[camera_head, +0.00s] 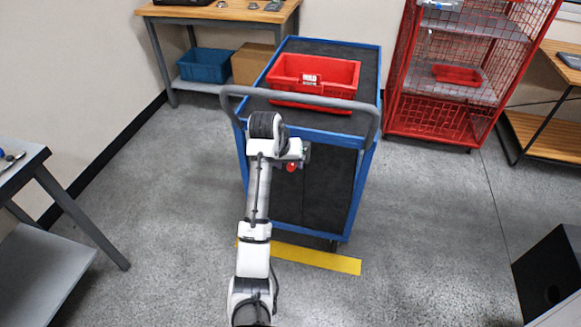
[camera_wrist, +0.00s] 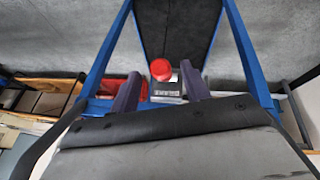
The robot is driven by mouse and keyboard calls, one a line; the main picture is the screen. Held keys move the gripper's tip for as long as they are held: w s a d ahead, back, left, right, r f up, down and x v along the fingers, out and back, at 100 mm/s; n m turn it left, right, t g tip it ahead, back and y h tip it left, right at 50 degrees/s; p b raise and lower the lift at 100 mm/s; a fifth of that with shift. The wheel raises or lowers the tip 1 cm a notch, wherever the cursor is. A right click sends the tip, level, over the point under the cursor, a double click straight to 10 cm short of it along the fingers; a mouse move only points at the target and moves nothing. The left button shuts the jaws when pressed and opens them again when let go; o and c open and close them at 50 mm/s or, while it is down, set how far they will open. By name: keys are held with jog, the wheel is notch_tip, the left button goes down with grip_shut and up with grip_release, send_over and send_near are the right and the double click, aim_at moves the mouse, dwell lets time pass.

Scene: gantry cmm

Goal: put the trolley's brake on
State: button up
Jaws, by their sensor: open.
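The trolley (camera_head: 330,185) has a blue frame, dark panels and a grey push handle (camera_head: 340,102). A round red knob (camera_head: 291,167) is on its near end, below the handle. In the wrist view the red knob (camera_wrist: 161,69) sits on a small grey labelled block (camera_wrist: 167,91) in front of a dark panel. My gripper (camera_wrist: 162,80) is open, one finger on each side of the knob in that view. I cannot tell whether either finger touches it. In the head view my wrist hides most of the gripper and part of the trolley's end.
A red crate (camera_head: 313,75) stands on the trolley top. A yellow floor strip (camera_head: 318,258) lies at the trolley's near end. A red mesh cage (camera_head: 440,120) stands right, a wooden-topped bench (camera_head: 225,12) behind left, a grey table (camera_head: 18,160) near left.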

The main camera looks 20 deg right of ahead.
aim_at(290, 166)
jog(key=shift+x, duration=1.6)
grip_shut()
